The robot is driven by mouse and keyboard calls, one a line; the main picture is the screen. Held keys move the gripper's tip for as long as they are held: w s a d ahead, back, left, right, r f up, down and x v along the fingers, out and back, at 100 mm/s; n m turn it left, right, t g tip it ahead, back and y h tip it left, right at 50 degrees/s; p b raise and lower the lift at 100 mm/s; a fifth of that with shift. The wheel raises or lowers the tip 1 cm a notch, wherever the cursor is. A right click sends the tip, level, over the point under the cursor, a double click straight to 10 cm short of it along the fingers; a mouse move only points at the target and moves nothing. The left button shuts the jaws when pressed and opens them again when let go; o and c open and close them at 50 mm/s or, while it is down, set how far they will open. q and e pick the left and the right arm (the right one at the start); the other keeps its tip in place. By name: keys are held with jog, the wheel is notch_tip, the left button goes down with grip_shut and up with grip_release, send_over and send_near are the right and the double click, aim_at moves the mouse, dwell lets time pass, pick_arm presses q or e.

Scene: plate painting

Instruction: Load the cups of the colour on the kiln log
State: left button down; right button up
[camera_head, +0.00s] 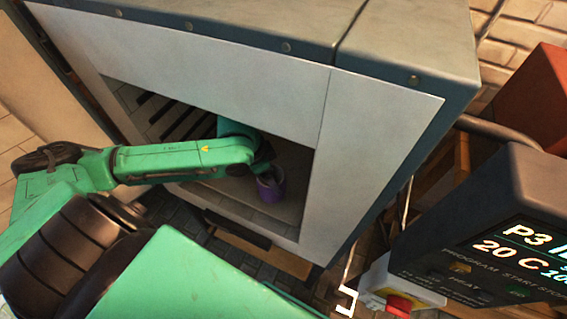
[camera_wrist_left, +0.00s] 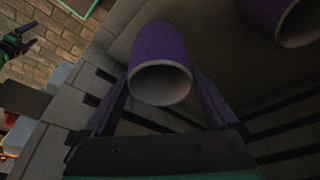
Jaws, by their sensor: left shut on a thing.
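My left gripper (camera_wrist_left: 160,108) is shut on a purple cup (camera_wrist_left: 158,52), its pale open mouth facing the wrist camera. A second purple cup (camera_wrist_left: 275,18) shows at the upper right of the wrist view, apart from the held one. In the head view my left arm reaches into the open kiln (camera_head: 318,165). A purple cup (camera_head: 271,190) shows at the end of that arm, low inside the chamber; I cannot tell which of the two it is. My right gripper (camera_wrist_left: 34,36) shows small at the left of the wrist view, fingers apart and empty. No kiln log is readable.
The kiln's pale front frame surrounds the arm closely. Dark slots line the chamber wall (camera_head: 165,118). A control box (camera_head: 475,220) reading P3 and 20 C stands at the right, with a red switch (camera_head: 398,304) below it. A reddish block (camera_head: 525,100) is behind.

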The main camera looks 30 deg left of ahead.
pick_arm(q)
jog(key=w+f, duration=0.1)
jog(key=w, duration=0.2)
jog(key=w+f+p, duration=0.1)
jog(key=w, duration=0.2)
jog(key=w+f+p, duration=0.1)
jog(key=w, duration=0.2)
jog(key=shift+w+a+f, duration=0.15)
jog(key=shift+a, duration=0.1)
grip_release()
pick_arm(e)
jog(key=r, duration=0.1)
jog(key=w+r, duration=0.1)
jog(key=r, duration=0.1)
jog(key=shift+w+d, duration=0.25)
pick_arm(q)
jog(key=d+v, duration=0.1)
jog(key=v, duration=0.4)
jog(key=s+a+p, duration=0.2)
jog(key=s+a, duration=0.6)
jog(key=s, duration=0.1)
jog(key=shift+s, duration=0.35)
pick_arm(e)
notch_tip(320, 180, up, 2)
jog(key=shift+r, duration=0.1)
